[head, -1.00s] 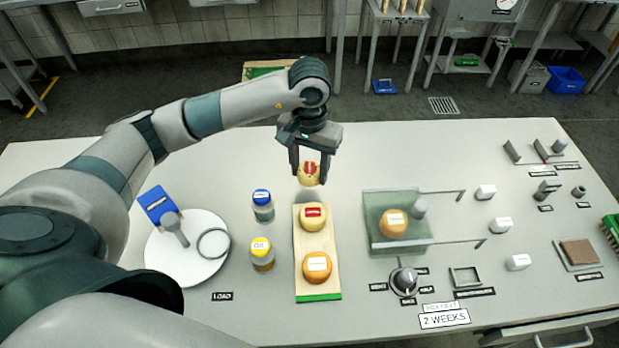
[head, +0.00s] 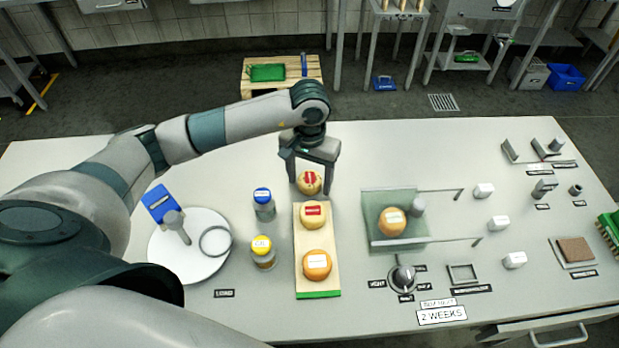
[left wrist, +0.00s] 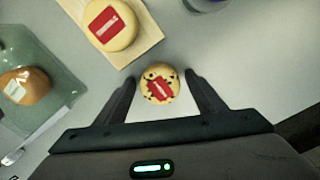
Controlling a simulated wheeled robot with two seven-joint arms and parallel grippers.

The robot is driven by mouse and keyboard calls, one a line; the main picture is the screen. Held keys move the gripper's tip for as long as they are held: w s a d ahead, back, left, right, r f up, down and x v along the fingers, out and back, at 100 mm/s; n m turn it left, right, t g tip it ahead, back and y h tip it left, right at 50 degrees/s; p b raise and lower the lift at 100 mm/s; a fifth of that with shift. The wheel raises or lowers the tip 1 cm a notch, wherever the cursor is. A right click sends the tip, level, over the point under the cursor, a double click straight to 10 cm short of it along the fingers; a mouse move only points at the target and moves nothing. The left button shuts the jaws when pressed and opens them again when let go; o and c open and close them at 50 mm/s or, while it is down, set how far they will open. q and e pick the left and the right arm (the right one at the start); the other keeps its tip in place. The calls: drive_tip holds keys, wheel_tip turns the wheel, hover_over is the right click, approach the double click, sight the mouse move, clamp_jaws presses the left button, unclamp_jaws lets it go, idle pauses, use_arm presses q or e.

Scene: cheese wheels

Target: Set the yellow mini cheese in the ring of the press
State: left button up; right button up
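The plain yellow mini cheese (head: 312,221) with a red label lies at the far part of a wooden board and also shows in the left wrist view (left wrist: 122,35). A speckled pale cheese (head: 309,189) with a red label is just beyond the board's far end. My left gripper (head: 310,179) is open around this speckled cheese (left wrist: 160,97), with a gap on both sides in the left wrist view. The press ring (head: 202,249) is a thin grey hoop on a white round plate (head: 185,268), beside a grey plunger (head: 174,222) and blue plate (head: 158,203). My right gripper is not in view.
An orange cheese (head: 316,276) is on the board's near part (head: 303,285). Blue-capped (head: 264,209) and yellow-capped (head: 263,258) jars stand between board and plate. A greenish glass plate (head: 377,240) with another cheese (head: 391,227) is right. The table's far left is clear.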

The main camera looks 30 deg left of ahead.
sight(310, 178)
use_arm(q)
drive_tip(key=shift+r, duration=0.1)
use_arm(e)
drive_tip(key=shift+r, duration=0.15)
use_arm(q)
drive_tip(key=shift+r+p, duration=0.15)
drive_tip(key=shift+p, duration=0.2)
drive_tip(key=shift+r+b, duration=0.25)
drive_tip(key=shift+b, duration=0.15)
wheel_tip(310, 178, up, 6)
drive_tip(key=b, duration=0.2)
drive_tip(key=shift+w+r+b, duration=0.1)
drive_tip(key=shift+r+b, duration=0.15)
drive_tip(key=shift+b, duration=0.1)
drive_tip(key=shift+r+b, duration=0.6)
drive_tip(key=shift+r, duration=1.8)
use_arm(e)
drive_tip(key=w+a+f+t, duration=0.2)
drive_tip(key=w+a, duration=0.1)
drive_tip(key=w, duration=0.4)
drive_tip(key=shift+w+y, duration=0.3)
use_arm(q)
drive_tip(key=shift+o, duration=0.4)
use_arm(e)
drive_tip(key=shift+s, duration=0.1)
use_arm(q)
drive_tip(key=shift+r, duration=0.1)
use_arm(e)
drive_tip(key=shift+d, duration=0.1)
